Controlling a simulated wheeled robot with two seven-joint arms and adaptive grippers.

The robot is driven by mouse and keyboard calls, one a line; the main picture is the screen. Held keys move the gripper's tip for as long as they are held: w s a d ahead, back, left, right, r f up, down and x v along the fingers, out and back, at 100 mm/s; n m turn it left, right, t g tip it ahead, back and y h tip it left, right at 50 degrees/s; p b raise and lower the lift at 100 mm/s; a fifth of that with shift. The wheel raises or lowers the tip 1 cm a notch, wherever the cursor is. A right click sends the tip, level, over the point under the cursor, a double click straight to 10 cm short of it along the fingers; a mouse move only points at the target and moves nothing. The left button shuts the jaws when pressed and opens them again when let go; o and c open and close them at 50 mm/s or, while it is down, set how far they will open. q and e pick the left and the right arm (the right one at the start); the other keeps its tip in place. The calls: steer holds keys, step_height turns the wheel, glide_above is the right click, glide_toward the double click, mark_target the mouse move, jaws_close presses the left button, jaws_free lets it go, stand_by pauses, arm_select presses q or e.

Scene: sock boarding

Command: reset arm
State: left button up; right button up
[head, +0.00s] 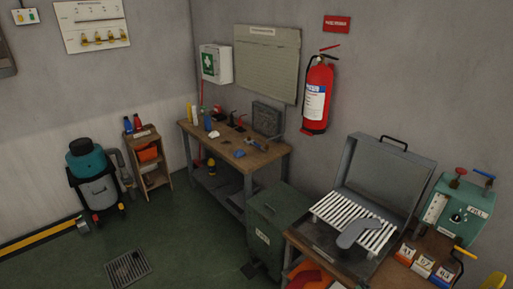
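I cannot make out either of my grippers or arms in the head view. A grey, flat, foot-shaped form (358,234) lies on the white slatted rack (333,208) at the lower right. The rack sits in an open grey metal case (389,172), whose lid stands up behind it. No gripper shows at the form or the rack.
A wooden bench (430,277) carries the case, a green machine (461,217) and small numbered boxes (423,265). A green bin (279,223) stands left of it. A workbench (262,167) with tools is against the wall. The green floor (185,245) is mostly clear.

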steer(key=s+d+f+m+g+h, duration=0.6)
steer(key=s+d+f+m+h, duration=0.2)
steer(key=s+m, duration=0.45)
steer(key=s+a+f+m+g+y, duration=0.2)
steer(key=s+a+f+m+g, duration=0.25)
steer(key=s, duration=0.45)
steer(key=s+a+f+m+g+y, duration=0.1)
steer(key=s+a+f+m+g, duration=0.25)
steer(key=s+a, duration=0.4)
steer(key=s+f+g, duration=0.1)
steer(key=s+f, duration=0.1)
steer(key=f, duration=1.2)
steer(key=s+f+g, duration=0.1)
steer(key=s+f, duration=0.1)
steer(key=f, duration=1.1)
arm_select(q)
steer(key=shift+w, duration=0.45)
steer(key=shift+c, duration=1.3)
arm_select(e)
steer(key=s+f+n+g+y, duration=0.1)
steer(key=s+f, duration=1.8)
steer(key=s, duration=0.1)
steer(key=shift+s+d+n, duration=0.35)
steer(key=shift+s+d, duration=0.05)
